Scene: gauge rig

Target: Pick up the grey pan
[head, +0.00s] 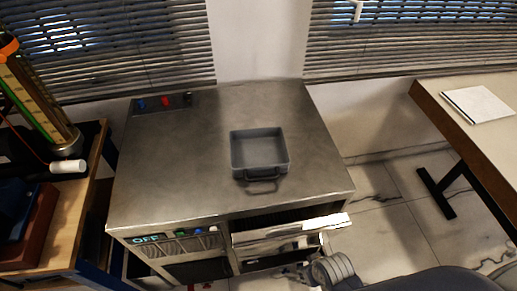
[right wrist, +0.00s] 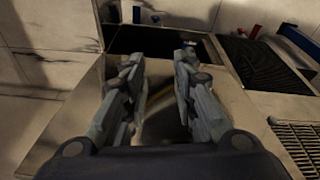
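The grey pan (head: 259,152) is a shallow rectangular tray with a loop handle at its near side. It sits upright on top of the metal cabinet (head: 180,170), right of the middle. My right gripper (head: 318,272) shows only partly at the bottom of the head view, low in front of the cabinet and well apart from the pan. In the right wrist view my right gripper (right wrist: 158,68) has its two fingers spread, with nothing held between them. I cannot make out the pan in that view. My left gripper is not in view.
An open drawer (head: 285,240) juts from the cabinet's front, close to my right gripper. A control panel (head: 160,103) with blue and red parts lies at the back left of the top. A table (head: 455,90) with white paper stands right, a cluttered bench (head: 75,200) left.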

